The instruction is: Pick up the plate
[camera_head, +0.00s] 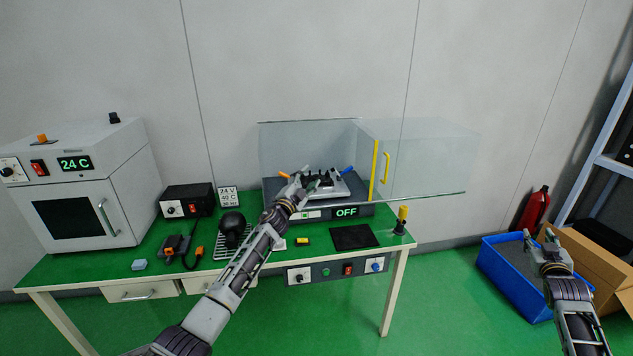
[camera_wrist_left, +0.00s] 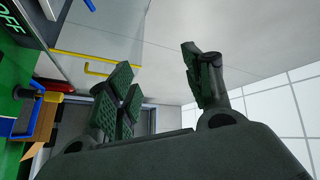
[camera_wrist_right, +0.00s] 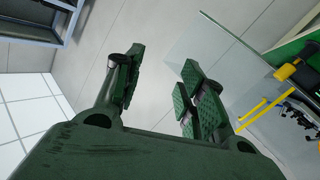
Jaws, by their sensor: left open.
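The clearest plate-like thing is a light grey plate (camera_head: 338,188) with black parts on it, in the glass-walled enclosure on the bench. My left gripper (camera_head: 308,183) is in front of its left side in the head view and hides part of it; I cannot tell whether they touch. In the left wrist view the left gripper (camera_wrist_left: 155,85) is open, with nothing between its fingers. My right gripper (camera_head: 540,238) is off the right of the bench. In the right wrist view it (camera_wrist_right: 157,88) is open and empty.
The glass enclosure (camera_head: 425,160) has a yellow handle (camera_head: 386,167). A white oven (camera_head: 78,190) stands left on the green bench, with a black controller box (camera_head: 188,201) and a black mat (camera_head: 354,237) on it. A blue bin (camera_head: 513,270) and cardboard box (camera_head: 595,265) are right.

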